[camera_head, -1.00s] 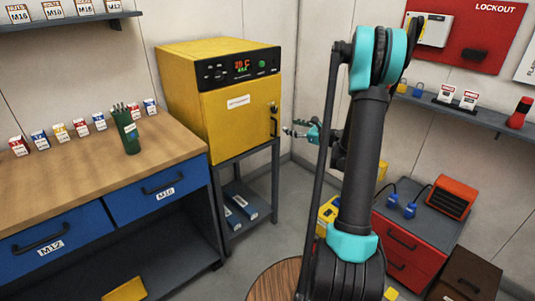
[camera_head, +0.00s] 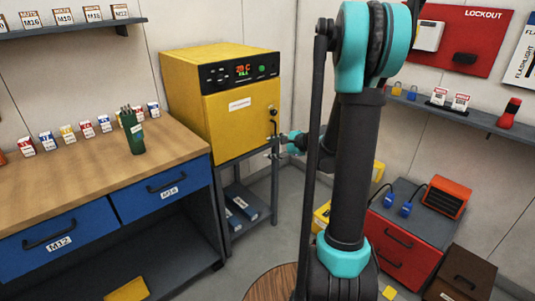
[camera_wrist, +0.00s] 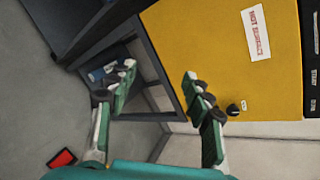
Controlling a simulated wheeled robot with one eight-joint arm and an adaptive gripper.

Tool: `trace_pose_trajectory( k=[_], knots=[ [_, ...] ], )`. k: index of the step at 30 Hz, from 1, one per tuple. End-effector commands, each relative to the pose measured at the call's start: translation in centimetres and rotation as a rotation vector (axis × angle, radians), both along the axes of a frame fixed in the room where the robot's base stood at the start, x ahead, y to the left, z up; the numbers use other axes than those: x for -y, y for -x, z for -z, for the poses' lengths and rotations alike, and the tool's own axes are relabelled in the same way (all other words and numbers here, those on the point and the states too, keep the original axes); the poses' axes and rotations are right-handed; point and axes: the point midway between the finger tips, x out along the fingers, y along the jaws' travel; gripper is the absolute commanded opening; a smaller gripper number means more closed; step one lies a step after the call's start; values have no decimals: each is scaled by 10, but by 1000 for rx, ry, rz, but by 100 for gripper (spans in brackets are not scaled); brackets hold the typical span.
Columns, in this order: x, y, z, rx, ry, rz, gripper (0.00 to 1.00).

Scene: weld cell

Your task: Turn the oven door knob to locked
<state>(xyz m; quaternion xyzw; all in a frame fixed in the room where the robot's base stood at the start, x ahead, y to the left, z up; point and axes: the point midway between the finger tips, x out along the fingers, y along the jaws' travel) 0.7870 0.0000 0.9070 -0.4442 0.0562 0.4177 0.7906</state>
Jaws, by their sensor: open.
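The yellow oven (camera_head: 226,128) stands on a grey stand, its door shut. The small dark door knob (camera_head: 272,109) is near the door's right edge, with a dark bar handle (camera_head: 275,125) below it. In the wrist view the black knob (camera_wrist: 233,110) sits just past the right finger, outside the gap between the fingers. My gripper (camera_head: 272,147) is open and empty, low by the door's right edge. Its spread fingers also show in the wrist view (camera_wrist: 160,75). I cannot tell whether a finger touches the door or handle; the handle may be hidden behind the right finger.
The control panel (camera_head: 240,71) is above the door. A wooden-topped workbench (camera_head: 70,165) with a green holder (camera_head: 132,132) is at left. The oven stand (camera_head: 229,169) lies below the gripper. A red drawer cabinet (camera_head: 403,247) is at right.

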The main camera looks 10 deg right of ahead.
Motion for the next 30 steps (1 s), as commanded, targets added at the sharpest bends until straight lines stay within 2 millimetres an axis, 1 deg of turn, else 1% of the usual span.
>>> trace_pose_trajectory(
  k=[3,6,20,23,25,26,29,30],
  knots=[
    [-4,9,1,8,47,-25,50],
    [-5,12,2,13,72,-38,50],
    [-6,17,3,18,98,-52,50],
    [-11,31,5,30,163,-88,50],
    [-15,49,8,47,253,-140,50],
    [-17,58,10,55,300,-169,50],
    [-21,97,19,89,484,-289,50],
    [-21,112,23,103,561,-342,50]
  ],
)
